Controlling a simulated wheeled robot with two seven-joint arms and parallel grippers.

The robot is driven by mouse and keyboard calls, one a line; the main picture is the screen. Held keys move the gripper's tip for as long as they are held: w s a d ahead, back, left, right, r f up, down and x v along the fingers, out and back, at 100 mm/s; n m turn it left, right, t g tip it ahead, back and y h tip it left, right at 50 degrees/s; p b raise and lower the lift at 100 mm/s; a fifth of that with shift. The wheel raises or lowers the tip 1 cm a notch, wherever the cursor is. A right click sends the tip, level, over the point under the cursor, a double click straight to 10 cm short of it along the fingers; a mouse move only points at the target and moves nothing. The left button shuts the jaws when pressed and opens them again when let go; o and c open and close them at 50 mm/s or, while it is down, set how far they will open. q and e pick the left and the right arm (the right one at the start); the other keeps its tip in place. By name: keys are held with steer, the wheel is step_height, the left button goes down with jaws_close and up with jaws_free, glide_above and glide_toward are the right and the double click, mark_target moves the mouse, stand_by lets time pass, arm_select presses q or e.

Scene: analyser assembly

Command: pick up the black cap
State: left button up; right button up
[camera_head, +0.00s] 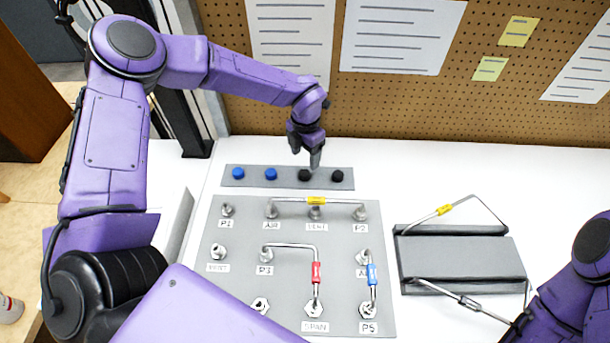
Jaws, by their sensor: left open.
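Two black caps sit at the right end of a grey strip (288,184) at the back of the white table. One is the inner black cap (305,176); the other is the end black cap (337,176). Two blue caps (254,174) sit to their left on the same strip.
A grey panel (230,290) with labelled fittings and bent metal tubes lies in front of the strip. A grey tray (460,258) with tubes across it lies to the right. A pegboard wall (420,105) stands behind. The table right of the strip is clear.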

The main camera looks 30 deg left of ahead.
mark_target(305, 172)
arm_select(q)
step_height(305, 172, down, 6)
steer(key=shift+f+p, duration=0.2)
steer(key=shift+p, duration=0.9)
steer(key=shift+w+f, duration=0.1)
steer(key=shift+f, duration=0.35)
steer(key=c, duration=1.1)
